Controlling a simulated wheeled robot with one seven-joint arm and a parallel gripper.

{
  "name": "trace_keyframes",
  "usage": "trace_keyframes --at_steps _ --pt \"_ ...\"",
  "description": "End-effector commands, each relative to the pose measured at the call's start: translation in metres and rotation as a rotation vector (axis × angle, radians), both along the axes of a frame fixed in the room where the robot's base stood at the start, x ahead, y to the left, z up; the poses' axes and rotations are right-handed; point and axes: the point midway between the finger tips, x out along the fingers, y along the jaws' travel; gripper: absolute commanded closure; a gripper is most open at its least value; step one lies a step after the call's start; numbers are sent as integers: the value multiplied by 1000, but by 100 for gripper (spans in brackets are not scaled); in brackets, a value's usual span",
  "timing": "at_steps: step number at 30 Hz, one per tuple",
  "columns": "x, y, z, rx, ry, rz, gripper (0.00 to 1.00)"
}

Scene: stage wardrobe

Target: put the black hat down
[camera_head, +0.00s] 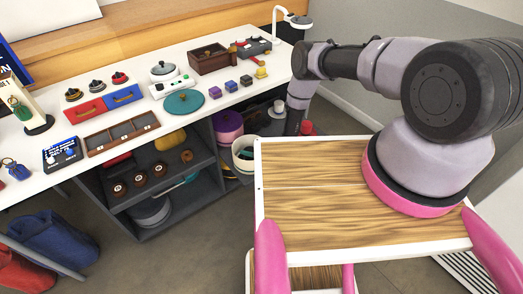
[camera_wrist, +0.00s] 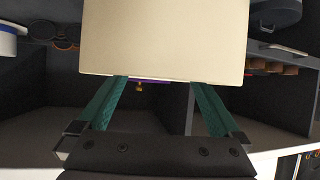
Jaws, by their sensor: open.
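I cannot pick out a black hat for certain in either view. My gripper (camera_wrist: 160,84) shows in the wrist view with its two green fingers spread apart. A plain cream panel (camera_wrist: 165,40) covers the upper middle of that view and hides the fingertips. I cannot tell whether it touches them. A thin purple edge and a small yellowish thing (camera_wrist: 139,88) show between the fingers, below the panel. Nothing is visibly clamped. In the head view my arm reaches down past the table's right end, and the gripper itself is hidden there.
The white table (camera_head: 215,113) carries small items, trays and a teal disc (camera_head: 184,103). Dark shelves (camera_head: 150,190) below hold several things, including a purple round container (camera_head: 228,122). A white bucket (camera_head: 243,150) stands nearby. Dark compartment walls (camera_wrist: 290,100) surround the fingers.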

Motion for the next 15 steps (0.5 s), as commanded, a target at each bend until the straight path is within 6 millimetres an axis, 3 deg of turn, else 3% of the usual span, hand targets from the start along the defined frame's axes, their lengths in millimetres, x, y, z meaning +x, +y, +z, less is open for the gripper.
trace_keyframes --at_steps 9,15 --pt "-44 -46 34 0 5 -4 0" --pt "-61 -63 46 0 3 -2 0"
